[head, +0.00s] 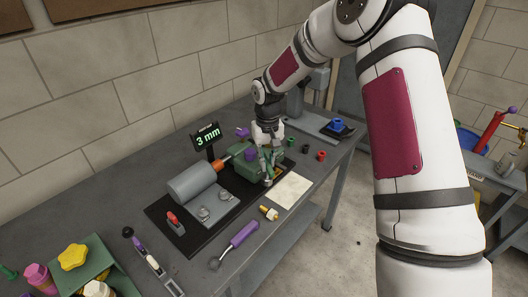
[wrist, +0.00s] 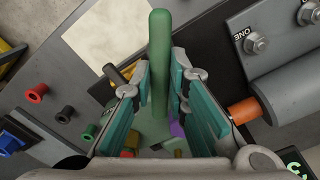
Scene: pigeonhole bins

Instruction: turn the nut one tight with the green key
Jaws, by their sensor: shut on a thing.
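My gripper (wrist: 162,90) is shut on the green key (wrist: 160,50), a rounded green bar that passes between its two teal-padded fingers. The key's lower part is hidden by the fingers and blends with green behind it. In the head view my gripper (head: 267,172) is at the right side of the green block on the bench. Nut one (wrist: 256,43) is a grey hex nut beside the printed label ONE on a grey plate, to the right of the gripper and apart from the key. In the head view nut one (head: 225,195) sits on the plate before the grey cylinder.
A second nut (head: 205,213) is on the same plate. A grey cylinder (head: 190,184) with an orange end and a 3 mm display (head: 207,138) stand behind. Pale paper (head: 290,190), a brass fitting (head: 269,212) and a purple-handled tool (head: 235,245) lie in front.

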